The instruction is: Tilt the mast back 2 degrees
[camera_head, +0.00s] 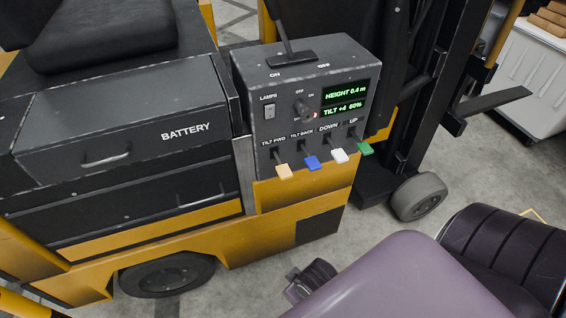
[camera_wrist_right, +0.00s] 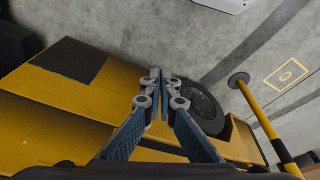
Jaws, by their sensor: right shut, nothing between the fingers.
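The forklift's grey control panel (camera_head: 262,140) faces me in the head view. Its display (camera_head: 346,98) reads HEIGHT 0.4 m and TILT +4 60%. Below are four-way-labelled paddles in a row: peach TILT FWD (camera_head: 284,172), blue TILT BACK (camera_head: 312,163), white DOWN (camera_head: 339,156) and green UP (camera_head: 364,148). The black mast (camera_head: 433,75) stands right of the panel. My right gripper (camera_wrist_right: 160,78) is shut and empty in the wrist view, over the yellow truck body and floor, with no paddle visible there. My left gripper is not in view.
A LAMPS switch (camera_head: 269,111) and a knob (camera_head: 303,109) sit above the paddles. A tall lever (camera_head: 284,38) rises from the panel top. The BATTERY box (camera_head: 125,120) is at left. A yellow post (camera_wrist_right: 262,122) stands beside the wheel (camera_wrist_right: 202,108) in the wrist view.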

